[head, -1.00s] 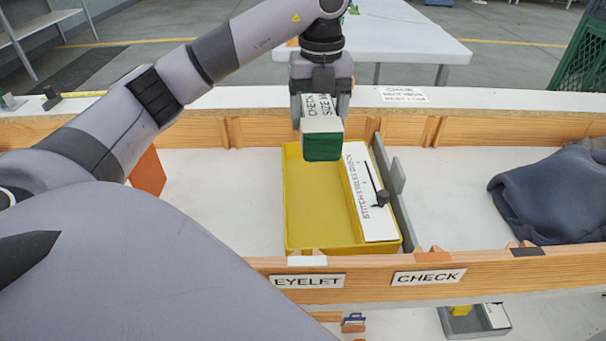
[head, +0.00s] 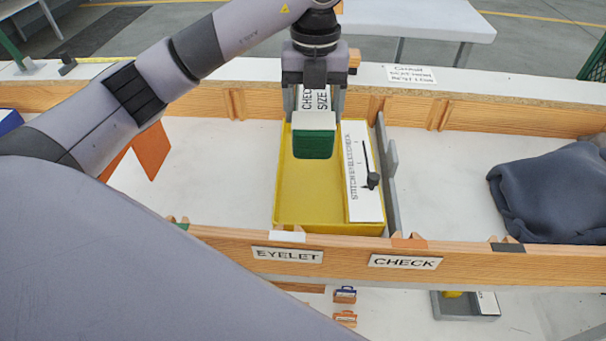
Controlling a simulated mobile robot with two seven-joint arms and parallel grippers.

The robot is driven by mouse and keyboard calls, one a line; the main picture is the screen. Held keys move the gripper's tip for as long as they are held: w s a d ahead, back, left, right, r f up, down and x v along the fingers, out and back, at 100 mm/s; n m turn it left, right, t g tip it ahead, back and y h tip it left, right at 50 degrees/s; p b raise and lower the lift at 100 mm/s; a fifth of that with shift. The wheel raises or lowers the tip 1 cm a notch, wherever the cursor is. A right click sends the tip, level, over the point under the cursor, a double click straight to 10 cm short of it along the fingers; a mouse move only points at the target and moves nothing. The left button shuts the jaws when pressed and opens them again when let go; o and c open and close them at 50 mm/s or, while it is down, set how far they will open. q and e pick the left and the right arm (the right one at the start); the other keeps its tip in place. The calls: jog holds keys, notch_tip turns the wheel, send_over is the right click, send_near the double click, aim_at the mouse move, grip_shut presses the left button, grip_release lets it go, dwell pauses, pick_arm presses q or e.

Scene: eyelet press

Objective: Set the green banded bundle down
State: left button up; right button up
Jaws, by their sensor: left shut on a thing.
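My left gripper (head: 314,108) is shut on the green banded bundle (head: 313,143), which has a pale top and a green front. A white label reading CHECK SIZE (head: 315,99) shows between the fingers. The bundle is at the back part of the yellow tray (head: 300,205) in the EYELET bay and hides part of its back rim. I cannot tell whether it touches the tray floor. A white strip with lettering and a dark pointer (head: 372,180) lies along the tray's right side. My right gripper is not in view.
A grey upright divider (head: 390,175) stands right of the tray. A dark blue cloth (head: 550,195) lies in the CHECK bay. An orange panel (head: 152,150) stands at left. The wooden front rail (head: 480,262) carries the EYELET and CHECK labels. The tray's front half is clear.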

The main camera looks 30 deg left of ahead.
pick_arm(q)
notch_tip(320, 180, down, 15)
jog(key=b, duration=0.2)
jog(key=shift+b, duration=0.35)
jog(key=shift+f, duration=2.5)
jog(key=shift+f+b, duration=0.15)
jog(key=shift+b, duration=0.15)
jog(key=o, duration=1.3)
